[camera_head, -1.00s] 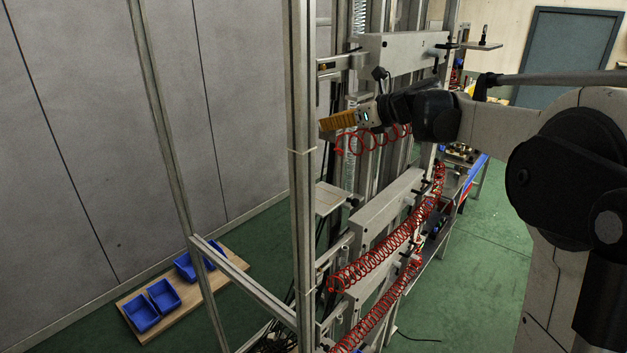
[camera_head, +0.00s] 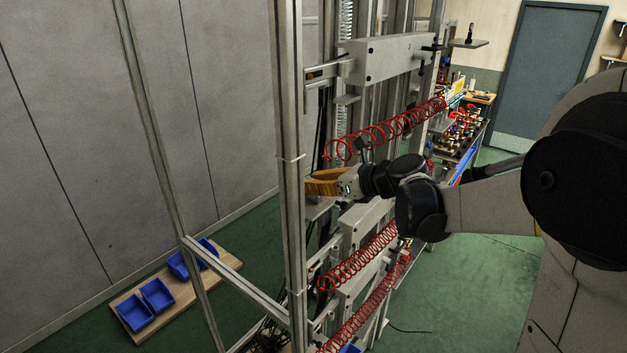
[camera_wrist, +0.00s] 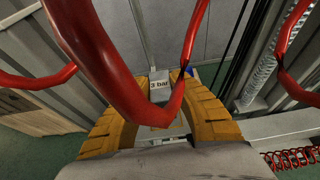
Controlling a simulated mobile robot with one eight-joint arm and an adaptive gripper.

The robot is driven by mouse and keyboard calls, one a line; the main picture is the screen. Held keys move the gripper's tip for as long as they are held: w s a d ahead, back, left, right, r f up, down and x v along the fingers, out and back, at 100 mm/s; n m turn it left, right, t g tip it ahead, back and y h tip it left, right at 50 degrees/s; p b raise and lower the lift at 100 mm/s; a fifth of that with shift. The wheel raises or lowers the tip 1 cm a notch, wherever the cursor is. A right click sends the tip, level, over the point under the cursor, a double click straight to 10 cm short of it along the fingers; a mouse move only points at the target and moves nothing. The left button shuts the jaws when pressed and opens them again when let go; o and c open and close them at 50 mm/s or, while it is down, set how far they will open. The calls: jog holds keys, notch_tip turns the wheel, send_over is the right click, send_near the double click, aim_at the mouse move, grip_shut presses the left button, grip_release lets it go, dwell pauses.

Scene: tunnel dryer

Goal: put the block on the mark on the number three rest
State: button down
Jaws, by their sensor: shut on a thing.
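My gripper (camera_head: 322,184) has yellow ribbed fingers and is beside the metal frame, above a small pale plate (camera_head: 316,209). In the wrist view its fingers (camera_wrist: 160,100) are shut on a small grey block (camera_wrist: 160,87) marked "3 bar". A thick red hose loop crosses close in front of the wrist camera and hides part of the fingers and block. A pale surface with a yellowish patch shows below the block, partly hidden. I cannot read a number on the plate, and cannot tell whether the block touches it.
An upright metal post (camera_head: 290,150) stands just left of my gripper. A red coiled hose (camera_head: 385,132) stretches above it, and another red coil (camera_head: 360,258) lies below. Grey beams (camera_head: 390,58) stand behind. Blue bins (camera_head: 158,295) sit on a wooden board on the floor, far left.

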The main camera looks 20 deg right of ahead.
jog(key=shift+s+a, duration=0.1)
jog(key=shift+s, duration=0.05)
jog(key=c, duration=1.3)
grip_release()
jog(key=shift+f, duration=0.1)
jog(key=shift+r, duration=0.25)
jog(key=b+v, duration=0.2)
jog(key=v, duration=0.9)
jog(key=s+a+f+n+g+h, duration=0.3)
jog(key=s+a+f+n, duration=0.4)
jog(key=s+n, duration=0.5)
jog(key=s+f+n+h, duration=0.1)
jog(key=s+f+n, duration=0.1)
jog(key=n, duration=0.3)
jog(key=s+f+n+h, duration=0.2)
jog(key=s+n, duration=0.2)
jog(key=n, duration=0.2)
jog(key=s+d+f+n+h, duration=0.1)
jog(key=s+f+n+h, duration=0.1)
jog(key=n, duration=0.3)
jog(key=shift+s+n+g, duration=0.4)
jog(key=shift+s, duration=0.4)
